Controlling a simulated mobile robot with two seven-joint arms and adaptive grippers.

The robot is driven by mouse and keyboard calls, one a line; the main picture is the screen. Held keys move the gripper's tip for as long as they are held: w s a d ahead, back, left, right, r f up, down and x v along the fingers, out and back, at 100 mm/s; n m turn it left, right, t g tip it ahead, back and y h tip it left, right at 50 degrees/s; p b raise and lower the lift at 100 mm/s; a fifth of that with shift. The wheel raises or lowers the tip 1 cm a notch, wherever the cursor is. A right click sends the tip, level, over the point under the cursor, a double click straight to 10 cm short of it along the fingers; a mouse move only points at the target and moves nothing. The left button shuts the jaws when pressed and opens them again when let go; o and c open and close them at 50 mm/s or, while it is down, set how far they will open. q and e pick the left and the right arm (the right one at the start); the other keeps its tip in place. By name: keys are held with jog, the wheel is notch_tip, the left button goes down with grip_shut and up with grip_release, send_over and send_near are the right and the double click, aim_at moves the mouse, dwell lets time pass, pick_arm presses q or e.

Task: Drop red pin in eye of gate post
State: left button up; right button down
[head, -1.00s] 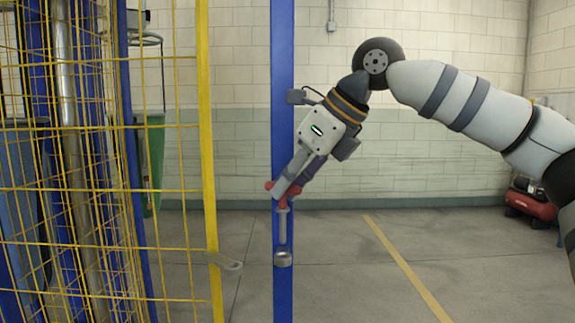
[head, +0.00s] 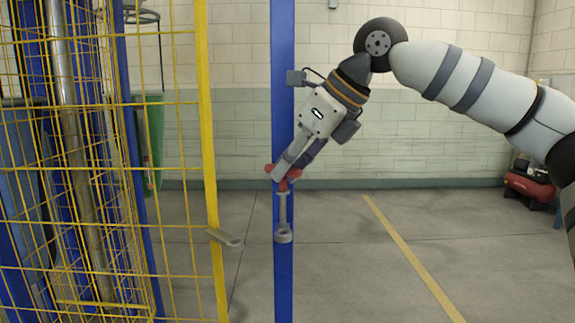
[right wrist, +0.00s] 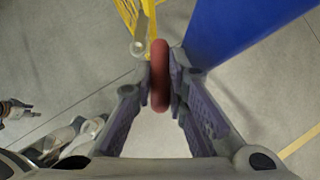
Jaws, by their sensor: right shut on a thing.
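The red pin (head: 283,208) hangs upright, with a red cross handle at its top and a grey shank pointing down. My right gripper (head: 283,177) is shut on the red handle; the handle also shows between the fingertips in the right wrist view (right wrist: 160,75). The blue gate post (head: 284,285) stands behind it, with a grey eye (head: 283,236) on its front. The pin's lower end is at or just above the eye; I cannot tell whether it enters. The right wrist view does not clearly show the shank or eye.
A yellow mesh gate (head: 211,150) stands left of the post, with a grey holed latch tongue (head: 224,238) reaching toward it. A green bin (head: 150,145) is behind the mesh. A red machine (head: 530,184) sits far right. Floor right of the post is clear.

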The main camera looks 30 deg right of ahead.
jog(key=shift+f, duration=3.5)
jog(key=c, duration=1.5)
grip_release()
jog(key=v, duration=1.2)
